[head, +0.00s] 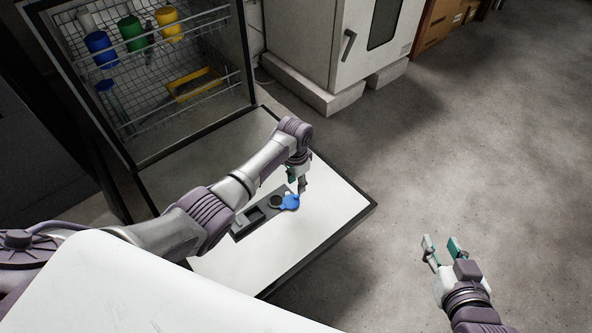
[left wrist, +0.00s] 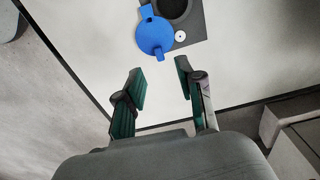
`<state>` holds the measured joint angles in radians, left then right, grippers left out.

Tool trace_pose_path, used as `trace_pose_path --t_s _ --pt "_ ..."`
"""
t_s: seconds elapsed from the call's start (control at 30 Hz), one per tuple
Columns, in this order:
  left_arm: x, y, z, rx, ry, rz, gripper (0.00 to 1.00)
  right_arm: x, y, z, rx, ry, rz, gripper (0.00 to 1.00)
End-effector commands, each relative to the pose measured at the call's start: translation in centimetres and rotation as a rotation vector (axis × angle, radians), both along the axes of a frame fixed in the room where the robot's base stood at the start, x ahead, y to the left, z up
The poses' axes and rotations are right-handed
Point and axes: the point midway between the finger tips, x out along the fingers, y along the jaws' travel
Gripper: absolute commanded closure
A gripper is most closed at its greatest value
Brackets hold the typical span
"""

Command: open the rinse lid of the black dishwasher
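The black dishwasher (head: 197,131) stands with its door (head: 335,205) folded down, white inner face up. A dark dispenser panel (head: 242,232) is set in the door. The blue rinse lid (head: 290,203) lies beside a dark round opening (head: 276,201), which shows uncovered. In the left wrist view the blue lid (left wrist: 155,36) has a small tab pointing towards my fingers, and the opening (left wrist: 173,6) is partly cut off. My left gripper (head: 302,185) is just over the lid's side, open and empty, its fingers (left wrist: 161,82) apart from it. My right gripper (head: 441,250) is open and empty over the floor.
Wire racks inside the dishwasher hold a blue cup (head: 101,50), a green cup (head: 131,33) and a yellow cup (head: 169,24). A white cabinet (head: 340,45) stands behind on blocks. A white surface (head: 120,285) is at the lower left. The floor on the right is clear.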

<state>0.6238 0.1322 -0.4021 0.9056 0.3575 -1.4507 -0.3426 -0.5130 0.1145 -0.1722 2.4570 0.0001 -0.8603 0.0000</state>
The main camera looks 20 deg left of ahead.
Motion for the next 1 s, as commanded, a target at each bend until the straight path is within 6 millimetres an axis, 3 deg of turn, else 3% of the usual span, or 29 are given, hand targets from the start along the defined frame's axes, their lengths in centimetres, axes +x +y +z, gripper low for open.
trace_pose_path --t_s 0.2,0.33,1.0 --pt "0.0 0.1 4.2 0.000 -0.001 0.000 0.62 0.0 0.0 0.0 0.000 0.001 0.000 0.60" --pt "-0.1 0.2 5.6 0.000 0.000 0.001 0.62 0.0 0.0 0.0 0.001 0.001 0.000 0.60" --pt "-0.2 0.1 6.1 -0.001 -0.002 0.000 0.62 0.0 0.0 0.0 0.001 0.000 0.000 0.60"
